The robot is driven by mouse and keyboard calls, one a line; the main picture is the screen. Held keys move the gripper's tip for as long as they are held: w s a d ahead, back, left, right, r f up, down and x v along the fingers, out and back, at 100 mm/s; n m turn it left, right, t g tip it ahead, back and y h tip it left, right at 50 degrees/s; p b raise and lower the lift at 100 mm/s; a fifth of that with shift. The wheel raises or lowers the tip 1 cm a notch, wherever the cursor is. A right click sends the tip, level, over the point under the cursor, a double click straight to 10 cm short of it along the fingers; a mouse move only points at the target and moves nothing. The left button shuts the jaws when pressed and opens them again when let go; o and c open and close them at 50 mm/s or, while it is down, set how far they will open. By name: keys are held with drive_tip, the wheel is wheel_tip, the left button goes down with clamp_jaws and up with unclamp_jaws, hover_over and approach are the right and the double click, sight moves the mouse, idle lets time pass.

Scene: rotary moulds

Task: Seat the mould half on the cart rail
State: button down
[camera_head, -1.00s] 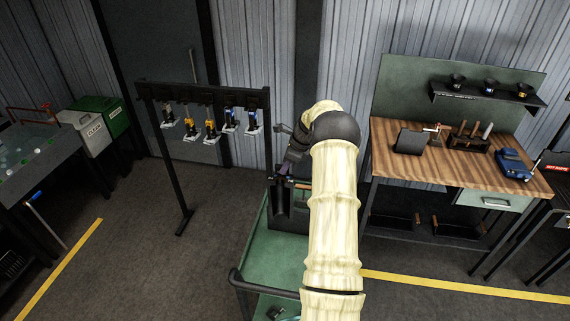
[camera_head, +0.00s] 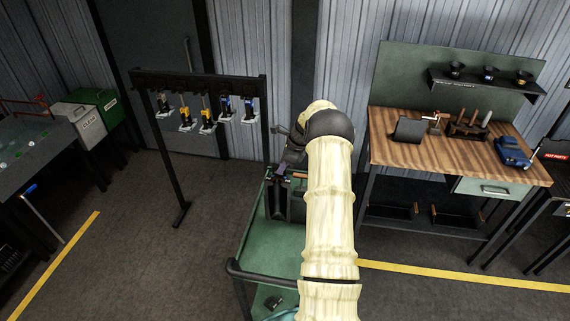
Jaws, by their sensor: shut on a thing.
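My gripper (camera_head: 282,170) is at the end of my pale arm, low over the far end of the green cart (camera_head: 262,247). It is shut on a small dark piece, apparently the mould half (camera_head: 279,178); my wrist and arm hide much of it. The piece is at the top of a dark upright block on the cart (camera_head: 276,205), which seems to be the rail's support. I cannot tell whether the piece touches the rail or is apart from it.
A black rack (camera_head: 200,77) at the left carries several hanging units with blue or yellow parts. A wooden workbench (camera_head: 450,155) with tools stands at the right. A green bin (camera_head: 97,102) and a grey table (camera_head: 30,145) are at the far left. Open floor lies left of the cart.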

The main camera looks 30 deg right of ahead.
sight(284, 174)
drive_tip(key=shift+w+a+f, duration=0.15)
drive_tip(key=shift+w+f, duration=0.1)
drive_tip(key=shift+s+f+b, duration=0.25)
drive_tip(key=shift+f+b, duration=0.15)
drive_tip(key=shift+b, duration=0.05)
drive_tip(key=shift+w+d+f+b, duration=0.15)
drive_tip(key=shift+f+b, duration=0.25)
drive_tip(key=shift+f, duration=0.5)
drive_tip(key=shift+w+d+f, duration=0.1)
drive_tip(key=shift+f+b, duration=0.75)
drive_tip(key=shift+f, duration=0.65)
idle(2.1)
